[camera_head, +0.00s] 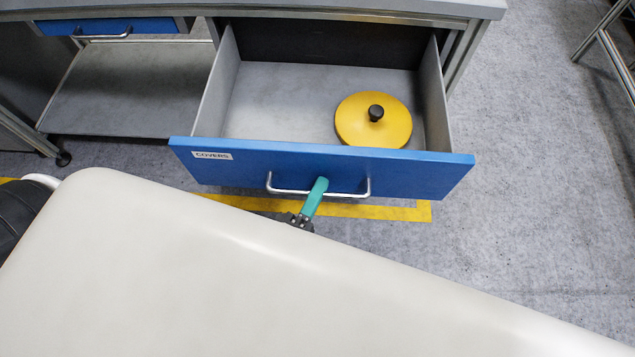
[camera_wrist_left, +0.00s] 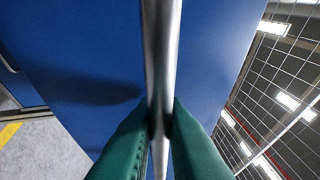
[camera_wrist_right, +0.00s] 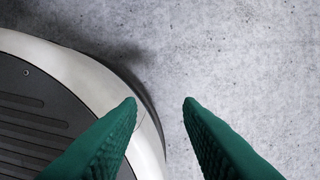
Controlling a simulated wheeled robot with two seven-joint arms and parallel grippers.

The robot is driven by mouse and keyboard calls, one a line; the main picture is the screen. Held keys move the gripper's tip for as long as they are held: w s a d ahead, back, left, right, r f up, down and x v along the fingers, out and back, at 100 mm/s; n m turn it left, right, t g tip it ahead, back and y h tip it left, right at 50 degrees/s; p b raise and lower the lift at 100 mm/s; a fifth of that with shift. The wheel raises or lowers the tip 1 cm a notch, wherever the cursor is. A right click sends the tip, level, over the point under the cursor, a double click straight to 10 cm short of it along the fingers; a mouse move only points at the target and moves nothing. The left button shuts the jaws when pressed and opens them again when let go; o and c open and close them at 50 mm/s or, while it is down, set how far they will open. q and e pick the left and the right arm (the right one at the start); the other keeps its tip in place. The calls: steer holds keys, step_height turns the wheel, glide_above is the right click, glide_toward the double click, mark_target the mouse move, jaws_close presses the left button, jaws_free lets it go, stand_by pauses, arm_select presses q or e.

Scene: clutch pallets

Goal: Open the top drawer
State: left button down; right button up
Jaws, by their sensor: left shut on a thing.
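The top drawer (camera_head: 400,172) has a blue front with a "COVERS" label and is pulled far out of the workbench. A round yellow cover (camera_head: 360,128) with a black knob lies inside it, toward the right. My left gripper (camera_head: 319,186) is shut on the silver bar handle (camera_head: 285,191) near its middle. In the left wrist view the green fingers (camera_wrist_left: 160,125) stand on both sides of the bar handle (camera_wrist_left: 161,50). My right gripper (camera_wrist_right: 160,101) shows only in the right wrist view, open and empty above the floor.
A second blue drawer (camera_head: 110,28) at the upper left is closed, with a grey shelf (camera_head: 130,85) below it. The workbench top (camera_head: 400,8) runs along the back. My pale body covers the foreground. Grey floor (camera_head: 560,180) is clear on the right.

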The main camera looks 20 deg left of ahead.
arm_select(q)
steer(key=c, duration=1.8)
jaws_free()
steer(key=shift+o, duration=0.2)
